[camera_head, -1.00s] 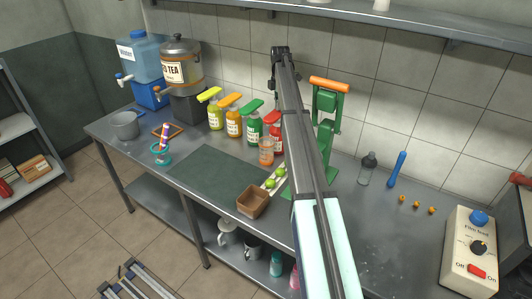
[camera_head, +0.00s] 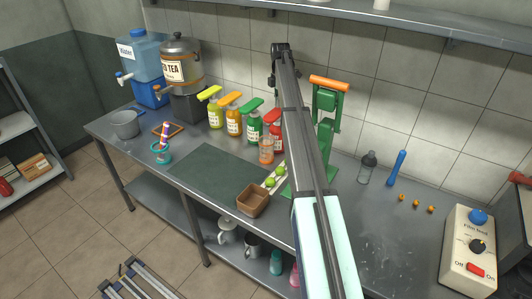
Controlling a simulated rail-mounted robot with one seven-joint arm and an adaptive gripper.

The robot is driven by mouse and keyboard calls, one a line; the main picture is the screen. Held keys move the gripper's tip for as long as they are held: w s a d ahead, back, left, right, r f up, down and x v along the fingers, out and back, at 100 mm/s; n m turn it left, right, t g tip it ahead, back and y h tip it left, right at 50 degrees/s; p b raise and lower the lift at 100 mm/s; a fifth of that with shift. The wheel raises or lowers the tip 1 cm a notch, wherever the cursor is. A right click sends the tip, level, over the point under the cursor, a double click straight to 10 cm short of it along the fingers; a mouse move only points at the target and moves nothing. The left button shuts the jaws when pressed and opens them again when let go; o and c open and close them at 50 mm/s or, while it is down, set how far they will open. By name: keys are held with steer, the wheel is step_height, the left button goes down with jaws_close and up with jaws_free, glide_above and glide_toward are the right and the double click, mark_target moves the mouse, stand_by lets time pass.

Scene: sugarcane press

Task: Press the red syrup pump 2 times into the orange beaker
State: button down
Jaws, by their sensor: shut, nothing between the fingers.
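The red syrup bottle (camera_head: 277,143) stands at the right end of the row of pump bottles, partly behind my arm. Its red pump head (camera_head: 272,117) shows just left of the arm. The orange beaker (camera_head: 266,151), see-through, stands upright in front of the red bottle, on its pump side. My arm reaches up across the picture from the lower right. My gripper (camera_head: 273,86) is at its far end, dark and mostly hidden behind the arm, above the red pump. It is shut with nothing held. Whether it touches the pump head is hidden.
Yellow (camera_head: 215,113), orange (camera_head: 234,120) and green (camera_head: 254,128) pump bottles stand close to the left. A green press (camera_head: 326,105) stands behind and right of my arm. The dark mat (camera_head: 215,170) is clear.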

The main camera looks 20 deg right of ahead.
mark_target(278, 110)
steer(key=shift+f, duration=0.15)
steer(key=shift+f+b, duration=0.5)
steer(key=shift+f, duration=1.75)
steer(key=shift+r, duration=0.2)
steer(key=shift+r+p, duration=1.1)
steer(key=shift+r, duration=1.2)
step_height(278, 110, up, 6)
steer(key=p, duration=0.2)
steer(key=shift+p, duration=0.35)
